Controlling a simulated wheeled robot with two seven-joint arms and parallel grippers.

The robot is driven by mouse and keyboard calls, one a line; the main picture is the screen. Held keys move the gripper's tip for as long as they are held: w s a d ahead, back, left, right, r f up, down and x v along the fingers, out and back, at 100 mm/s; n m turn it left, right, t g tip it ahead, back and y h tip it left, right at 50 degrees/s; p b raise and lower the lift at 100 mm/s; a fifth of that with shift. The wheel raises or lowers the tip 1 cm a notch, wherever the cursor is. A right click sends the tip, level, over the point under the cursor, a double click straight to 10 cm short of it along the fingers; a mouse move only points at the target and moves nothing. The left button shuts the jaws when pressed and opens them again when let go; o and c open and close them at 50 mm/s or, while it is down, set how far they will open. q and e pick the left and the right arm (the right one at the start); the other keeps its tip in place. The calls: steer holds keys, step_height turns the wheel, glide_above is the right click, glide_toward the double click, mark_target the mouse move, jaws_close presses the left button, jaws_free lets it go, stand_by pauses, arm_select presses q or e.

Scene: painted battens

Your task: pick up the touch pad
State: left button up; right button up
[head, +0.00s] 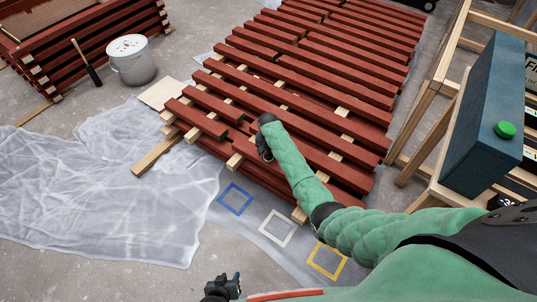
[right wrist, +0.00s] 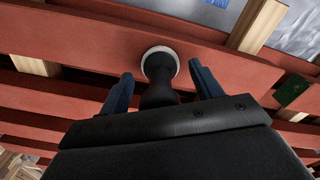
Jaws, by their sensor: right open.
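A round black pad with a white rim and a dark stem, which looks like the touch pad (right wrist: 159,63), shows in the right wrist view against a red batten. My right gripper (right wrist: 160,72) is open, with one blue finger on each side of the pad and a gap at both sides. In the head view my right gripper (head: 265,143) is over the red battens, and the pad cannot be made out there. My left gripper (head: 226,287) is at the bottom edge of the head view, apart from the battens; its jaws are too small to read.
Red battens (head: 300,75) lie in rows on pale wooden bearers. Plastic sheeting (head: 100,180) covers the floor at left. Blue (head: 235,211), white and yellow taped squares lie in front. A white bucket (head: 132,65) stands at left; a wooden frame (head: 437,90) stands at right.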

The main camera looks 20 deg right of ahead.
steer(key=shift+f, duration=0.3)
steer(key=shift+c, duration=0.5)
steer(key=c, duration=1)
steer(key=shift+r, duration=0.1)
step_height(320, 180, up, 4)
steer(key=shift+r+p, duration=0.25)
steer(key=shift+p, duration=0.15)
steer(key=shift+s+d+r+p, duration=0.2)
steer(key=shift+s+d+r, duration=0.95)
steer(key=shift+d, duration=0.35)
steer(key=shift+s+d+r+p, duration=0.15)
steer(key=shift+s+d+r, duration=0.85)
steer(key=shift+s+d, duration=0.4)
steer(key=shift+s+d+r+p, duration=0.2)
steer(key=shift+s+d+r, duration=0.85)
steer(key=shift+d, duration=0.6)
